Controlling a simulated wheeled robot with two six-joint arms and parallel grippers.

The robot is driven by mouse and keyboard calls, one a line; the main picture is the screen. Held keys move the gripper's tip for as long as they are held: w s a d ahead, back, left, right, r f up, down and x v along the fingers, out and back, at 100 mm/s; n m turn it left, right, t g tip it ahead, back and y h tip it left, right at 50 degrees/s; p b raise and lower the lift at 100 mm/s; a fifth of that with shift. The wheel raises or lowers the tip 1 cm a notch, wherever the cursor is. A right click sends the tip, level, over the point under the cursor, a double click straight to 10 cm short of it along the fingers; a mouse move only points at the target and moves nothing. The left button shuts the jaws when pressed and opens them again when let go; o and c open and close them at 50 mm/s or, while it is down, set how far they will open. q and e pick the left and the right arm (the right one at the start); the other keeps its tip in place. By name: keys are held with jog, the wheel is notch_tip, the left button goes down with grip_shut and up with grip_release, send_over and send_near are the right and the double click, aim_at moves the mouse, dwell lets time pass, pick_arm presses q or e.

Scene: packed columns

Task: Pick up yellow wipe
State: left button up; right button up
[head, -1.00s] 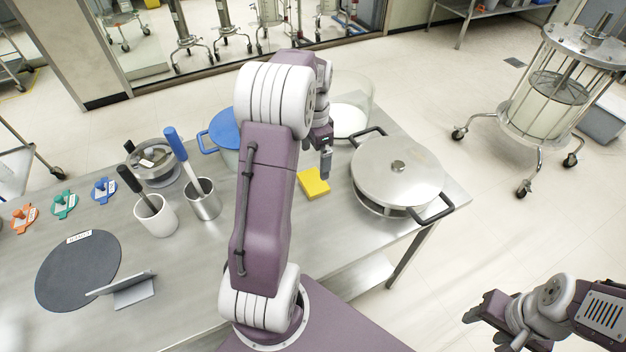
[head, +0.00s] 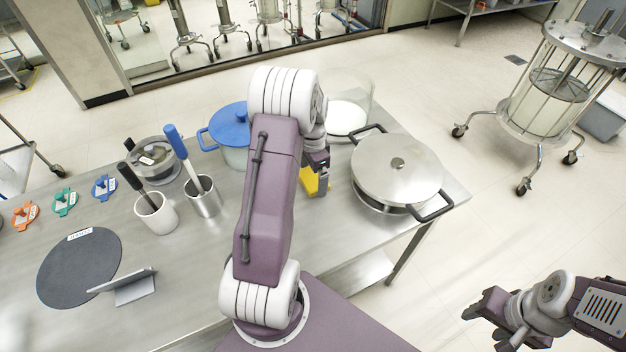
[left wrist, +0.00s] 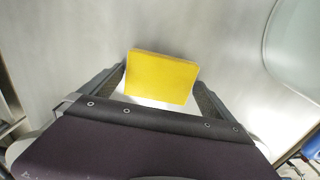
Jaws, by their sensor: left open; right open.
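The yellow wipe (head: 309,182) lies on the steel table, left of the large lidded pot, partly hidden in the head view by my left gripper (head: 321,184). In the left wrist view the wipe (left wrist: 162,77) is a flat yellow block between the two fingers of my left gripper (left wrist: 162,88). That gripper is open, with its fingers on either side of the wipe; I cannot tell whether they touch it. My right gripper (head: 482,312) is open and empty at the lower right, away from the table.
The steel pot (head: 398,172) stands close on the right of the wipe. A clear container (head: 347,112) and a blue-lidded pot (head: 231,130) stand behind it. A metal cup (head: 204,198) and white cup (head: 156,214) stand to the left.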

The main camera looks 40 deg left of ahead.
aim_at(313, 177)
pick_arm(q)
jog(key=c, duration=1.1)
jog(key=shift+r, duration=0.1)
notch_tip(313, 177, up, 4)
jog(key=shift+r, duration=0.2)
jog(key=w+d+r, duration=0.1)
jog(key=d+r, duration=0.1)
jog(key=d, duration=0.1)
jog(key=w+d+r, duration=0.1)
jog(key=d+r, duration=0.1)
jog(key=d, duration=0.2)
jog(key=w+d+r, duration=0.1)
jog(key=d+r, duration=0.1)
jog(key=d, duration=0.2)
jog(key=shift+w+d+r, duration=0.1)
jog(key=shift+w+r, duration=0.15)
jog(key=shift+r, duration=0.05)
